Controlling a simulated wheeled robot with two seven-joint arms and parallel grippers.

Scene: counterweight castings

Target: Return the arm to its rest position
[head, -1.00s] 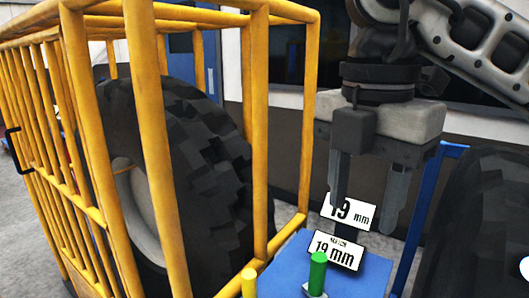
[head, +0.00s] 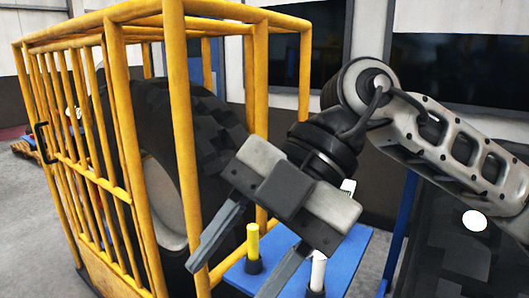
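My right arm (head: 455,145) comes in from the right, and its wrist is bent down toward the lower left. My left gripper is not in view.
A yellow barred cage (head: 181,115) holding a large black tyre (head: 180,118) stands at the left, close to the gripper. A yellow-topped peg (head: 253,243) and a white-topped peg (head: 318,270) stand on the table.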

